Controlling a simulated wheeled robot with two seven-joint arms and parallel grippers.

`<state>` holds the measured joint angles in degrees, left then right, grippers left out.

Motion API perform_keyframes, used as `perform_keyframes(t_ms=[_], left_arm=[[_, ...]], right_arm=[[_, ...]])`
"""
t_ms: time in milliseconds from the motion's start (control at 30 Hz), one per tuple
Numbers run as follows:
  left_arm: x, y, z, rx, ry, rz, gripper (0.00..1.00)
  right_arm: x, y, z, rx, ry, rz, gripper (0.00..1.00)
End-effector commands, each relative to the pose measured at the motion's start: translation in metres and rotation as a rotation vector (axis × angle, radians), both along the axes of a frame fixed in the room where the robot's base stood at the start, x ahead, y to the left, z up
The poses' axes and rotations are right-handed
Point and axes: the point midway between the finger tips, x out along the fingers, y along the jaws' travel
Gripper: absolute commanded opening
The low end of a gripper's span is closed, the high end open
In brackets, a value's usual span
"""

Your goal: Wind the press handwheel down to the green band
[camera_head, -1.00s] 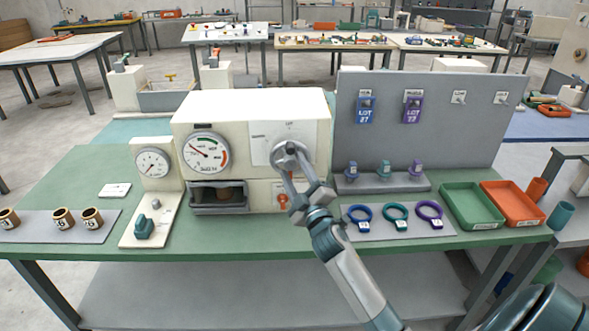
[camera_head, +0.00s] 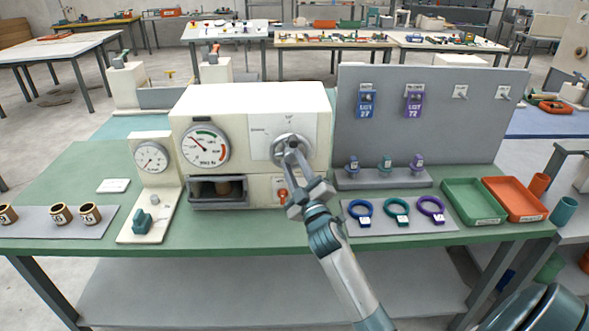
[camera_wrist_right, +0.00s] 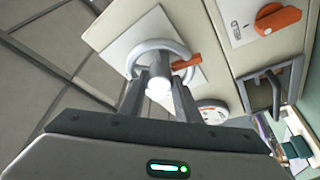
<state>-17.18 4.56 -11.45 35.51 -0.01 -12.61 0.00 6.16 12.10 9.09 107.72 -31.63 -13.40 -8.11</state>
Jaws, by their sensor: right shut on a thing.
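The press (camera_head: 250,110) is a cream box on the green bench. Its grey ring-shaped handwheel (camera_head: 306,143) is on the right of the front face. My right gripper (camera_head: 290,148) reaches up to it from below and is shut on it. In the right wrist view the fingers (camera_wrist_right: 160,88) close on a pale round post in front of the handwheel ring (camera_wrist_right: 137,58). The large dial (camera_head: 204,148) has a green band at its top and orange-red at its right. Its needle points up and left, seemingly left of the green. My left gripper is not in view.
A smaller gauge (camera_head: 151,157) stands left of the press. An orange knob (camera_head: 282,195) sits below the handwheel, close to my right gripper. Coloured rings (camera_head: 396,209) and green (camera_head: 472,203) and orange (camera_head: 515,198) trays lie to the right. A grey panel (camera_head: 430,135) stands behind them.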

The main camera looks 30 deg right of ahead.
Motion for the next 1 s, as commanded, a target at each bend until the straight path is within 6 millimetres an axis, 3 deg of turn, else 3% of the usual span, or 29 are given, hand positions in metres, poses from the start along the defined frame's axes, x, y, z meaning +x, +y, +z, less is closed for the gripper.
perform_keyframes(t_ms=[200,500,633,1000], left_arm=[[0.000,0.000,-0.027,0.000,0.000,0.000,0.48],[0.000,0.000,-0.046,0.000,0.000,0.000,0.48],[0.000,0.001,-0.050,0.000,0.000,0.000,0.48],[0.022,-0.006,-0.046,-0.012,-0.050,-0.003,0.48]], right_arm=[[0.001,0.002,-0.007,0.132,-0.079,0.000,0.07],[0.002,0.003,-0.006,0.282,-0.172,-0.001,0.07],[0.002,0.003,-0.005,0.317,-0.193,0.000,0.07],[0.002,0.003,-0.004,0.332,-0.201,0.000,0.07]])
